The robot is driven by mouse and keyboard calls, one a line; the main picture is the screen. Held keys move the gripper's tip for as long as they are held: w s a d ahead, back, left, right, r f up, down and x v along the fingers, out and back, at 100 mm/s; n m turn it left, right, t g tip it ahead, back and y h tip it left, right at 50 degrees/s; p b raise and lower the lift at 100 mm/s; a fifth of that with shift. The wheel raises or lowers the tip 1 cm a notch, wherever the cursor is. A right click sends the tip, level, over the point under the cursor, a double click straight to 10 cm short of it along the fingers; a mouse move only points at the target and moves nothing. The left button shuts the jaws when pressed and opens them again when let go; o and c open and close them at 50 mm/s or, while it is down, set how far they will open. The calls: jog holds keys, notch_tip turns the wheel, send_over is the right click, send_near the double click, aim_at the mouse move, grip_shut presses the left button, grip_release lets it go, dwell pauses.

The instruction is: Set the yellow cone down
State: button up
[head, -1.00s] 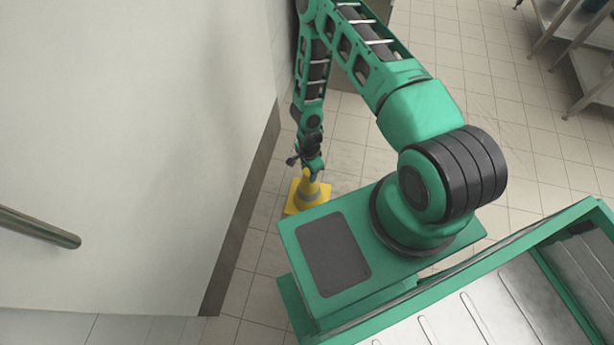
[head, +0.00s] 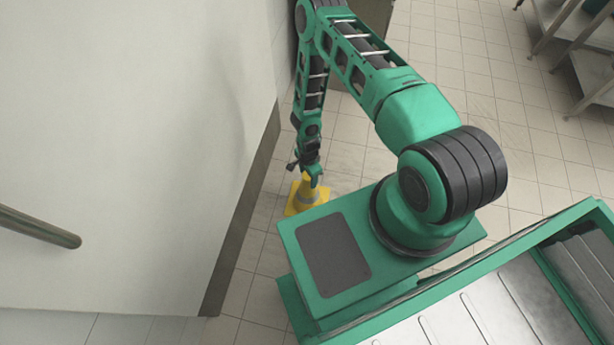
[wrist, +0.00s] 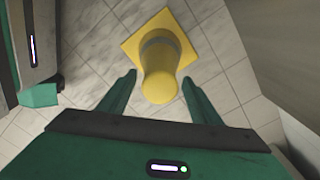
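The yellow cone (head: 309,207) has a grey band and a square base. In the head view it stands upright on the tiled floor, between the pale wall and my base. In the wrist view the cone (wrist: 160,52) is seen from above, its top between my fingers. My gripper (head: 314,181) is at the cone's top. In the wrist view my gripper (wrist: 160,78) is open, with a narrow gap between each finger and the cone. My gripper partly hides the cone's top in the head view.
The pale wall (head: 130,130) with a dark skirting strip (head: 243,205) runs close along the cone's left side. A metal rail (head: 38,227) juts out at the left. Metal shelving (head: 580,50) stands at the far right. Tiled floor (head: 490,90) is clear in between.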

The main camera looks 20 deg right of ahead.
notch_tip(320, 180, up, 12)
jog(key=shift+r, duration=0.15)
dwell(0.7)
jog(key=w+d+r+n+h, duration=0.15)
jog(key=d+r, duration=0.35)
jog(key=r, duration=0.6)
jog(key=d+r+n, duration=0.2)
jog(key=d+r, duration=0.4)
jog(key=r, duration=0.5)
jog(key=d+r+n+h, duration=0.15)
jog(key=d+r, duration=0.35)
jog(key=r, duration=0.6)
jog(key=s+d+r+n+y, duration=0.1)
jog(key=s+d+r, duration=0.1)
jog(key=s+r, duration=0.5)
jog(key=s+d+r+n, duration=0.1)
jog(key=s+r, duration=0.3)
jog(key=r, duration=0.5)
jog(key=s+a+r+n+y, duration=0.1)
jog(key=s+r, duration=0.2)
jog(key=s, duration=0.4)
jog(key=s+a+r+n+y, duration=0.1)
jog(key=s+r, duration=0.3)
jog(key=s, duration=0.3)
jog(key=shift+n, duration=0.4)
